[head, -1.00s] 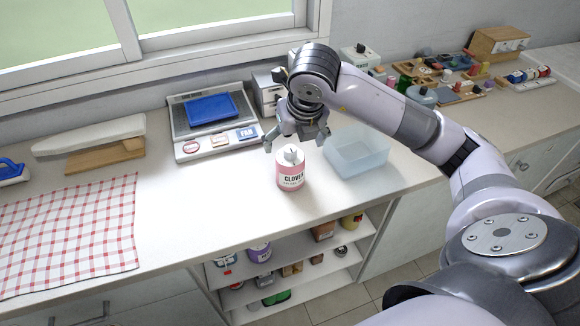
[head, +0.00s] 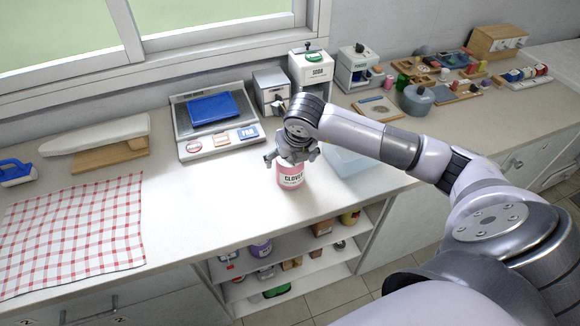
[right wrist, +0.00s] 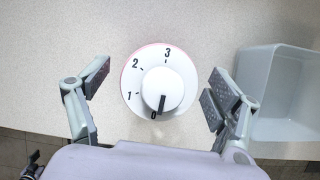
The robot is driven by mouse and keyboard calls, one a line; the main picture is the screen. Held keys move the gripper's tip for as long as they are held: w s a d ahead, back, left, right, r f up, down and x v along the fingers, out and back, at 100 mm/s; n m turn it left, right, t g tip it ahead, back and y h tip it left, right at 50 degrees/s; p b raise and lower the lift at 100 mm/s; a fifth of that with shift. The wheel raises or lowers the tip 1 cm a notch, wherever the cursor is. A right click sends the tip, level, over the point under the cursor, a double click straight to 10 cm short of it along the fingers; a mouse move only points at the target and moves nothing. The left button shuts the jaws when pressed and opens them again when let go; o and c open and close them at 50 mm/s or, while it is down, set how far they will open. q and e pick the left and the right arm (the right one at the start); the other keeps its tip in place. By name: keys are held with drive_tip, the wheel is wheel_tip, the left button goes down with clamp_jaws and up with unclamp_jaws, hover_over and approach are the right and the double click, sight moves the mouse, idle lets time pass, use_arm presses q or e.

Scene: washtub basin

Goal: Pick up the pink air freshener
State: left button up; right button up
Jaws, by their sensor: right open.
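The pink air freshener (head: 290,177) is a round pink can with a pale label reading CLOVER, standing upright on the counter near its front edge. In the right wrist view its white dial top (right wrist: 160,88), numbered 0 to 3, lies between the fingers with a thin pink rim around it. My right gripper (head: 291,157) is directly above the can and hides its top in the head view. In the right wrist view the right gripper (right wrist: 155,97) is open, with a gap on both sides of the dial. My left gripper is not in view.
A translucent bin (head: 352,162) stands close to the right of the can; it also shows in the wrist view (right wrist: 275,90). A scale with a blue tray (head: 214,108) is behind left. A checked cloth (head: 75,235) lies left. The counter between is clear.

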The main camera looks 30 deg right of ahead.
drive_tip(key=shift+c, duration=0.4)
drive_tip(key=c, duration=1.3)
drive_tip(key=shift+r, duration=0.1)
drive_tip(key=shift+c, duration=0.3)
drive_tip(key=shift+r, duration=0.1)
